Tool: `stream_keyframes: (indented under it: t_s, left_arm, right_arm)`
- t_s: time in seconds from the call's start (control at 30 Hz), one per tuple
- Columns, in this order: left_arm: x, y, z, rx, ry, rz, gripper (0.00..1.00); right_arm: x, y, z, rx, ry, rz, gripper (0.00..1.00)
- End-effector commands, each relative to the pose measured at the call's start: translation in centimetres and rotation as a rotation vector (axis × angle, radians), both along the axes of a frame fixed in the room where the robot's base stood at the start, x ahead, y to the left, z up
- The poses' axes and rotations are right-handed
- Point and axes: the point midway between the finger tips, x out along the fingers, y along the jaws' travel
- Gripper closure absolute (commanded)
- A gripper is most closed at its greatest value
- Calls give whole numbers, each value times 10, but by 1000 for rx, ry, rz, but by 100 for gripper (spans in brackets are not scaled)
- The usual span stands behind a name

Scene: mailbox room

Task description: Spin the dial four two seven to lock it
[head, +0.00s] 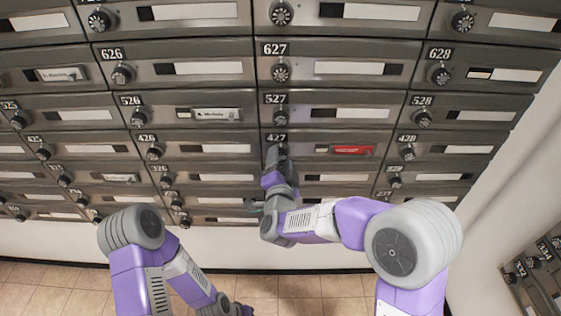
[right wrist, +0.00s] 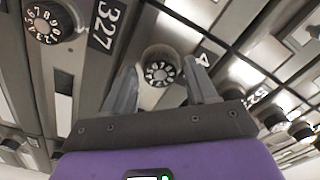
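Mailbox 427 (head: 325,150) is in the middle of the head view, with a red name strip (head: 352,150) on its door. Its dial is hidden behind my right gripper (head: 273,156) in the head view. In the right wrist view a round black dial with white numbers (right wrist: 160,72) sits ahead, between the two grey fingers of my right gripper (right wrist: 160,78), beside a label whose visible digit is 4. The fingers are spread, with a gap on both sides of the dial. My left gripper (head: 232,309) is low at the bottom edge, largely cut off.
Dial 527 (head: 277,118) is just above, and dial 327's neighbour plate (right wrist: 103,27) with another dial (right wrist: 48,20) is close by in the wrist view. Rows of mailboxes surround the spot. A white wall (head: 515,165) stands at right; tiled floor lies below.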

Motion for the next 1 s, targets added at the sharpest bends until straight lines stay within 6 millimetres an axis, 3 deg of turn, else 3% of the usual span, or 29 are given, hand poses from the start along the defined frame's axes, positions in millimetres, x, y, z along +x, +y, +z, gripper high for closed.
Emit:
stream_keyframes:
  t_s: [0.37, 0.8, 1.0]
  left_arm:
    - [0, 0, 1, 0, 0, 0, 100]
    - [0, 0, 10, 0, 0, 0, 100]
    - [0, 0, 11, 0, 0, 0, 100]
  right_arm:
    - [-3, 0, 0, -1, 1, 1, 35]
    - [-66, 1, 1, -1, 0, 2, 35]
    - [-76, 0, 0, 0, -1, -1, 35]
